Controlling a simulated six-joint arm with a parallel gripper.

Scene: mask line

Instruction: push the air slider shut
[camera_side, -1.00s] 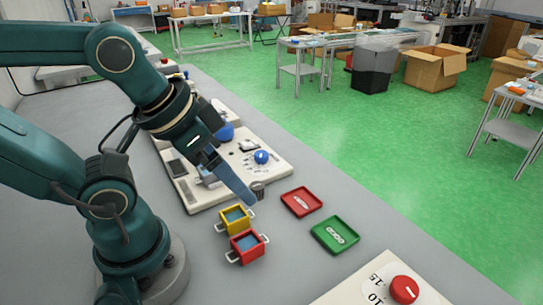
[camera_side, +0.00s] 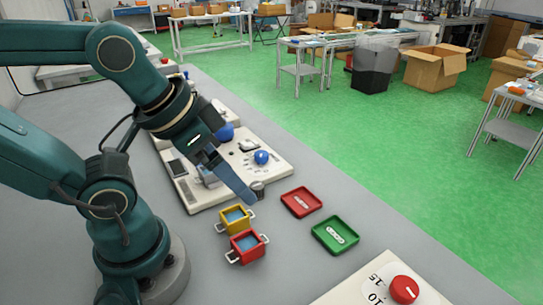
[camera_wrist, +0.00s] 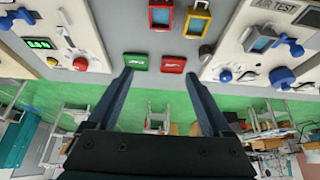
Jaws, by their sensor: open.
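The cream air test panel (camera_side: 272,167) lies beyond my gripper in the side view; in the wrist view it is at the right edge (camera_wrist: 236,45), with "AIR TEST" lettering. It carries a blue knob (camera_side: 261,157), a screen (camera_wrist: 262,40) and small switches. I cannot tell which part is the air slider. My gripper (camera_wrist: 158,77) is open and empty, its two fingers spread wide. In the side view its blue fingers (camera_side: 246,196) hang beside the panel's near right corner, by a small dark cylinder (camera_side: 258,187). Part of the panel is hidden behind my arm.
A yellow bin (camera_side: 235,218) and a red bin (camera_side: 247,246) with handles stand near my fingers. A red tray (camera_side: 301,202) and a green tray (camera_side: 335,234) lie to the right. A dial board with a red knob (camera_side: 404,289) is at the front right.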

